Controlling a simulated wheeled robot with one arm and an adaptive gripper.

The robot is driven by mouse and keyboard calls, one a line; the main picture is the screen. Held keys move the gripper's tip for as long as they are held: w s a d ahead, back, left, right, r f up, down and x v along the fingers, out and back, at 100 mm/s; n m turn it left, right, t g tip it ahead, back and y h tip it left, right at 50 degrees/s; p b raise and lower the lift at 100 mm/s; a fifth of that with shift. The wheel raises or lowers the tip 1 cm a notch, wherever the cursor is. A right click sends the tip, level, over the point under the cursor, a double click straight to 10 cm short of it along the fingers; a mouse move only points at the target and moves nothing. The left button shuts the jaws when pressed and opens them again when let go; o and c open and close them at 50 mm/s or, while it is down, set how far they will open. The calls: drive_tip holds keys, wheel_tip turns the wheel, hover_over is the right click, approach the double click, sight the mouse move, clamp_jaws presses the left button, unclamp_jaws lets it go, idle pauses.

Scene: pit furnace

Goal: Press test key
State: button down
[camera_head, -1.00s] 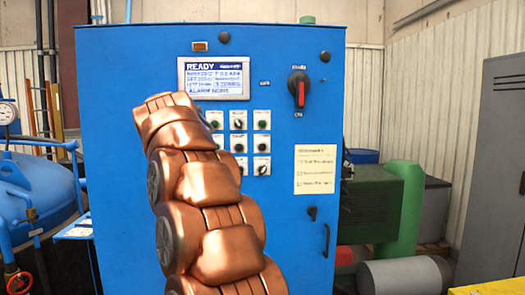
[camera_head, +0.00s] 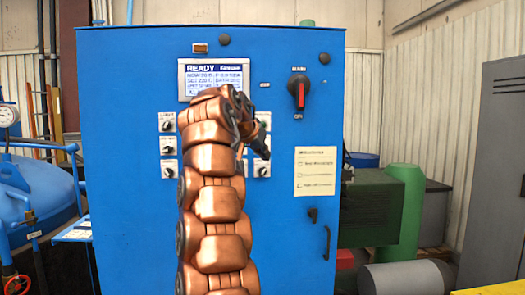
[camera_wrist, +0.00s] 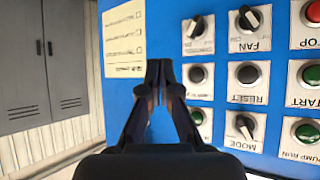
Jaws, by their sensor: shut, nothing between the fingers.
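The blue control cabinet (camera_head: 120,110) carries a panel of keys and knobs, partly hidden behind my arm in the head view. In the wrist view I read FAN, RESET, MODE, STOP and START labels. The dark RESET key (camera_wrist: 249,74) is in the middle column. A dark key (camera_wrist: 198,75) in the left column has a label too small to read, so I cannot tell which is the test key. My gripper (camera_wrist: 158,72) is shut and empty, its tips just left of that dark key. My gripper also shows in the head view (camera_head: 263,150); contact cannot be told.
A lit READY display (camera_head: 214,78) is above the panel. A red-handled rotary switch (camera_head: 299,91) and a paper notice (camera_head: 315,171) are to the right. A blue vessel (camera_head: 40,200) stands left, a green cylinder (camera_head: 402,205) right. A grey locker (camera_head: 495,165) is at far right.

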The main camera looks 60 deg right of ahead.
drive_tip(key=w+d+p, duration=0.5)
drive_tip(key=d+p, duration=0.2)
drive_tip(key=p, duration=0.1)
drive_tip(key=shift+w, duration=0.25)
idle(0.4)
drive_tip(key=shift+a, duration=0.1)
drive_tip(key=shift+w+d+r+p, duration=0.15)
drive_tip(key=shift+d+p, duration=0.1)
drive_tip(key=shift+p, duration=0.4)
idle(0.7)
